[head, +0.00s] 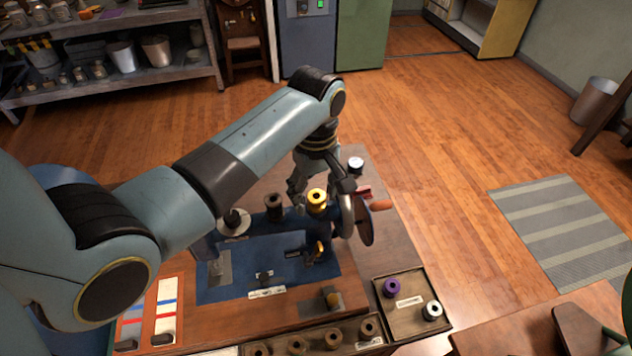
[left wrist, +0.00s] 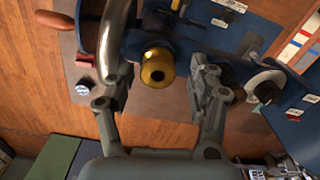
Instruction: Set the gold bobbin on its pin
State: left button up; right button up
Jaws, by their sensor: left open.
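The gold bobbin (head: 317,201) stands on top of the dark blue sewing machine (head: 272,242), near its handwheel end. Its round end with a dark centre hole faces the camera in the left wrist view (left wrist: 157,66). Any pin under it is hidden. My left gripper (head: 321,190) is open, with its fingers on either side of the bobbin. In the left wrist view, gaps show between the bobbin and both fingers (left wrist: 160,80). My right gripper is in neither view.
A tray (head: 408,315) holds purple and white bobbins. Several brown spools line the front edge.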

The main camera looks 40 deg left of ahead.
pick_arm(q)
jog(key=shift+w+d+r, duration=0.1)
jog(key=shift+r, duration=0.05)
jog(key=shift+r, duration=0.35)
notch_tip(320, 180, up, 11)
dwell(0.7)
